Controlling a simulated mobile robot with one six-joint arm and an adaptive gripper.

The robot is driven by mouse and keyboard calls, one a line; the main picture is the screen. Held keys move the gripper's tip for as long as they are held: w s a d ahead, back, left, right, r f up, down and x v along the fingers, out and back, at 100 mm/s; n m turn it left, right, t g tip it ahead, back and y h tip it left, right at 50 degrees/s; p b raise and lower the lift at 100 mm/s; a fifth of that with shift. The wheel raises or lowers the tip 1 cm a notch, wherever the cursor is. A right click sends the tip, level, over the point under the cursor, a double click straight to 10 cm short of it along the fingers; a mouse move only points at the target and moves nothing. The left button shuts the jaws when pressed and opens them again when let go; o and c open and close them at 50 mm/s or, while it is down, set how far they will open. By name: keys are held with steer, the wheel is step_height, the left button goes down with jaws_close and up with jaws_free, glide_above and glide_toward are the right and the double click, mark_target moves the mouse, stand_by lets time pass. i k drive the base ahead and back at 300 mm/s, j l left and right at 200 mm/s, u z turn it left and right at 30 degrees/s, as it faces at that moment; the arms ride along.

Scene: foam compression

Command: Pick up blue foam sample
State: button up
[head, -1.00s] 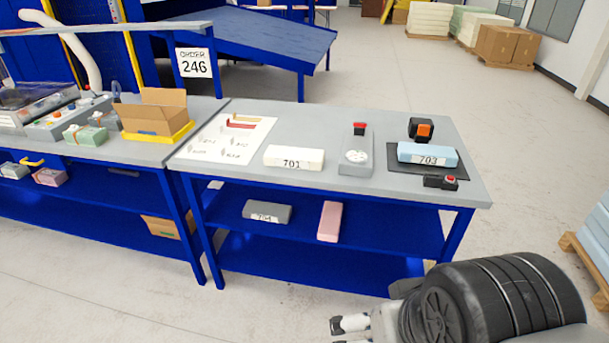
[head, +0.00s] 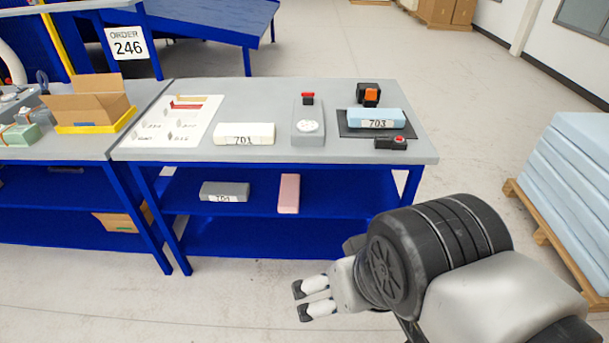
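The blue foam sample (head: 375,118), a light-blue block labelled 703, lies on a dark mat (head: 349,130) at the right end of the grey table top (head: 258,98). My gripper (head: 298,300) is in front of the table, low in the picture and left of my arm. Its two fingers are apart with nothing between them. It is well clear of the blue sample, which sits farther back and to the right.
A grey device with a red top (head: 308,122) and white block 701 (head: 244,134) stand left. Grey (head: 224,192) and pink (head: 289,193) blocks lie on the shelf.

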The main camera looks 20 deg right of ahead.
mark_target(357, 117)
steer(key=z, duration=0.25)
steer(key=i+j+z, duration=0.1)
steer(key=i+z, duration=0.35)
steer(key=i+j+z, duration=0.2)
steer(key=z, duration=0.25)
steer(key=i+j+z, duration=0.25)
steer(key=z, duration=0.2)
steer(key=i+j+z, duration=0.2)
steer(key=j+z, duration=0.3)
steer(key=i+j, duration=0.3)
steer(key=j, duration=0.15)
steer(key=i+j, duration=0.3)
steer(key=j, duration=0.15)
